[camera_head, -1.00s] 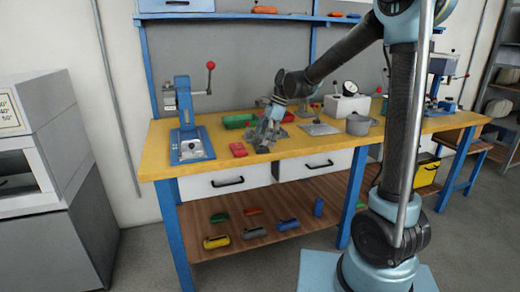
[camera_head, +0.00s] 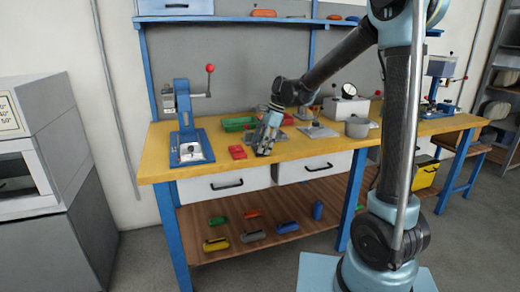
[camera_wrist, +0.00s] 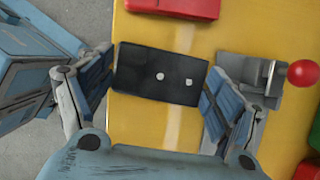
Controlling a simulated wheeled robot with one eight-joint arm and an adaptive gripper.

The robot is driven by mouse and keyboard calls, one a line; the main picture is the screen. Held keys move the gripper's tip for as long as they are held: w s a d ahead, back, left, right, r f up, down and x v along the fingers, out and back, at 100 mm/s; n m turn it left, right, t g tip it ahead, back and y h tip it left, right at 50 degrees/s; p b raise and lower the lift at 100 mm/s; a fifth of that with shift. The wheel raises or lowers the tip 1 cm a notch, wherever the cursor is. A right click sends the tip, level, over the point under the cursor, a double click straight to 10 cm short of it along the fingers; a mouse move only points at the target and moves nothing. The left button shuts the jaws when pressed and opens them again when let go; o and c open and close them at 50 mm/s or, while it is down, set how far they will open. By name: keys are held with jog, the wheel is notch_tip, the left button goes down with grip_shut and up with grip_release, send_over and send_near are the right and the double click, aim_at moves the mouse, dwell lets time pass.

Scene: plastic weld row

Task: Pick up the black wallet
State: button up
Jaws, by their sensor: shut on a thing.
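The black wallet (camera_wrist: 161,77) is a flat dark rectangle with two pale dots on its face. It spans the space between the blue-grey finger pads of my gripper (camera_wrist: 160,82), which is shut on it at its left and right ends in the wrist view. In the head view my gripper (camera_head: 267,139) points down at the front edge of the yellow bench top (camera_head: 345,144), with the dark wallet (camera_head: 262,152) at its fingertips. I cannot tell whether the wallet touches the bench.
The wrist view shows a clamp with a red knob (camera_wrist: 301,74) close by.

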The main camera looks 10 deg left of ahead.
notch_tip(320, 180, up, 10)
dwell(0.5)
